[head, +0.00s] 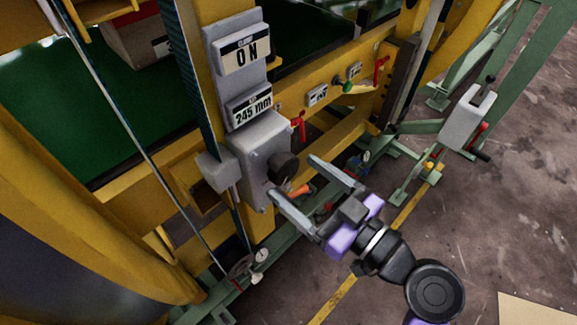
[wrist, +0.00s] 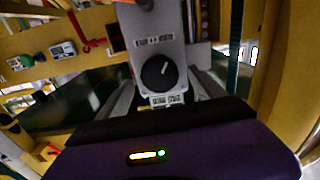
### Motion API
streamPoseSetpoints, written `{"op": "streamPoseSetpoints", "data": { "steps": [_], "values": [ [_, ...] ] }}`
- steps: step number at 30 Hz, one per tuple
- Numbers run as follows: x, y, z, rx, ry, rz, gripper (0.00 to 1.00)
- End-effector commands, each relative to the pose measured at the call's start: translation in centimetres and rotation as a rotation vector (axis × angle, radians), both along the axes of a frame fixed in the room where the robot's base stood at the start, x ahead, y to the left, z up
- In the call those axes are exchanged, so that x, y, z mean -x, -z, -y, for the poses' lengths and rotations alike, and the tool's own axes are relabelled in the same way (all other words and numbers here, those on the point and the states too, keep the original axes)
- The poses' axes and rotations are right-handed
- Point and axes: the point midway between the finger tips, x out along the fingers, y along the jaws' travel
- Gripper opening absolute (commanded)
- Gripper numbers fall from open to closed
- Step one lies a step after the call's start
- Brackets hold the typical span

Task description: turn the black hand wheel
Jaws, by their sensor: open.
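The black hand wheel (head: 283,167) is a round black knob on the front of a grey box (head: 258,150) fixed to the yellow frame. In the wrist view the wheel (wrist: 159,72) faces me, with a pale pointer mark toward its upper right. My gripper (head: 291,176) is open, its two grey fingers pointing at the box. The fingertips are close to the wheel, one on either side of it as seen in the head view. Whether they touch it cannot be told. In the wrist view the fingers show partly, left and right below the wheel.
Above the box are an "ON" sign (head: 244,50) and a "245 mm" display (head: 250,109). A red lever (head: 299,124) is close by on the yellow beam. A grey control box (head: 467,117) stands at the right on green framing. Open floor (head: 500,220) lies at the right.

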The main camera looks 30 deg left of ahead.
Motion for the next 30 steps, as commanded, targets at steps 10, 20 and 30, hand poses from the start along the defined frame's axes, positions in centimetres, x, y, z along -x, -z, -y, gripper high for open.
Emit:
{"op": "streamPoseSetpoints", "data": {
  "steps": [10, 20, 30],
  "values": [
    [-1.1, 0.0, -3.0, 0.0, 0.002, 0.0, 0.78],
    [-1.1, 0.0, -3.0, 0.0, 0.003, 0.0, 0.62],
    [-1.1, 0.0, -3.0, 0.0, 0.003, -0.003, 0.15]
  ]
}}
